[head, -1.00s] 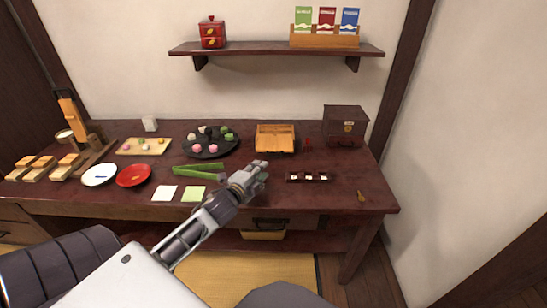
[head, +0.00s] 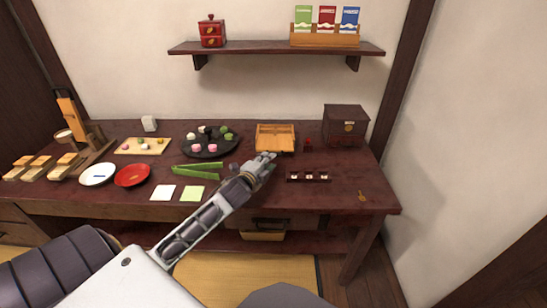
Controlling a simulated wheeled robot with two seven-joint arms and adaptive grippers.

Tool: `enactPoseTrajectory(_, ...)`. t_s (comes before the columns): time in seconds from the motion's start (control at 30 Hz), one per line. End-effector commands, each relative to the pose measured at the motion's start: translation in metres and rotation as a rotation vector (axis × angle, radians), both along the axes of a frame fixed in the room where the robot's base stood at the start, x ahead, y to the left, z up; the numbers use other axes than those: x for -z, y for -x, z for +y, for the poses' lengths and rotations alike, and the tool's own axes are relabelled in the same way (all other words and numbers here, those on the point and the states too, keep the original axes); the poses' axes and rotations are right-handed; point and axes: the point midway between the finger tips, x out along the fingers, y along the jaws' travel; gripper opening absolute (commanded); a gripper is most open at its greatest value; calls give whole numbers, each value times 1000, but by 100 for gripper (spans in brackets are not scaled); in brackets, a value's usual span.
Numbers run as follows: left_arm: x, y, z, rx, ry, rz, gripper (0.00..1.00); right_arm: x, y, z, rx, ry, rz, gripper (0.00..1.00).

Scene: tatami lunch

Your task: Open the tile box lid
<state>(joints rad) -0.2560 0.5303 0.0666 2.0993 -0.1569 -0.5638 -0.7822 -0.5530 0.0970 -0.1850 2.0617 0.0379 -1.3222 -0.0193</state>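A dark wooden box (head: 346,125) with a small pale label on its front stands at the back right of the table; its top looks closed. A light wooden tray-like box (head: 275,138) sits left of it. I cannot tell for sure which one is the tile box. My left gripper (head: 268,157) is over the table, just in front of the light wooden box in the picture. Its fingers are small and close together; I cannot tell whether they are open or whether they touch anything. My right gripper is not in view.
A small dark rack (head: 308,177) with white pieces lies right of my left gripper. A black round plate (head: 209,142) with sweets and green strips (head: 197,171) lie to its left. A wall shelf (head: 275,49) hangs above. The front right tabletop is mostly clear.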

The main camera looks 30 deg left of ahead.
Motion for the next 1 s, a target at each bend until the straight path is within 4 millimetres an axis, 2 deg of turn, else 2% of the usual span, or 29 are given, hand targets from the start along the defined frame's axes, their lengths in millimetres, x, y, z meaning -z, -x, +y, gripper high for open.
enactPoseTrajectory(0.6, 9, -43, 6, 0, 0, -1, 29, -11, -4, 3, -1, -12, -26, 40)
enactPoseTrajectory(1.0, 12, -58, 8, 1, 1, 0, 29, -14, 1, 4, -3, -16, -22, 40)
